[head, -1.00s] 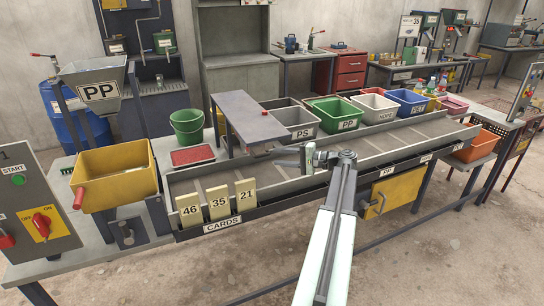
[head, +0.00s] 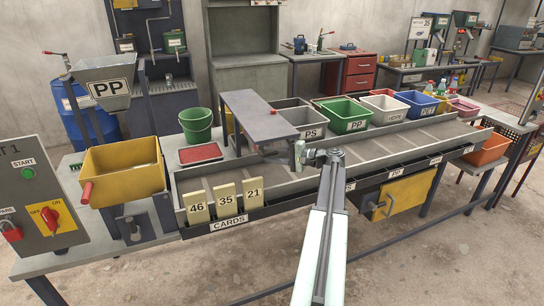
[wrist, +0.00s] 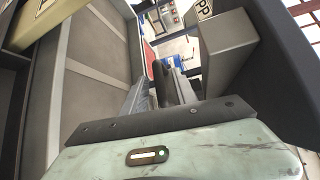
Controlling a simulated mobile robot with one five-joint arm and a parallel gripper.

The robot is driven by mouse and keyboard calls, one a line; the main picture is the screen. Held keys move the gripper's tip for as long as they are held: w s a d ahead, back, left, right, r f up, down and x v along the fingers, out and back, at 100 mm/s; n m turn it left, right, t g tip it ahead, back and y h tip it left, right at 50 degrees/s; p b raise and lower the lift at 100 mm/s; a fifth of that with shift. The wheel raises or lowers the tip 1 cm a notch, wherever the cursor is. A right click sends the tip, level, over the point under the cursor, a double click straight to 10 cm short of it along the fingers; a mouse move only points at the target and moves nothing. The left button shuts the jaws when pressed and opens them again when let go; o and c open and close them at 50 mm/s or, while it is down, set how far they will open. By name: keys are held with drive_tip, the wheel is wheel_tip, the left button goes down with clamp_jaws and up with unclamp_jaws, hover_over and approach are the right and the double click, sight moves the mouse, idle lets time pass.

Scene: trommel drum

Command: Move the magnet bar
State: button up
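The thing I take for the magnet bar is the long grey plate (head: 252,118) lying crosswise over the trough, with a red knob on top. A short dark piece (head: 268,153) shows under its front end. My gripper (head: 300,155) is just right of that end, over the trough. In the wrist view, the fingers (wrist: 160,98) stand apart, with a dark, handle-like shape (wrist: 160,82) showing between or beyond them. I cannot tell whether they touch it. A grey block (wrist: 228,52), perhaps the plate's end, is close on the right.
The trough (head: 390,147) runs left to right, with cards (head: 225,197) at its front left. Bins, including a green one (head: 345,113), stand behind it. A yellow bin (head: 125,165) and green bucket (head: 196,125) are to the left. Open floor lies in front.

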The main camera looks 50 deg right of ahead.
clamp_jaws()
idle(1.4)
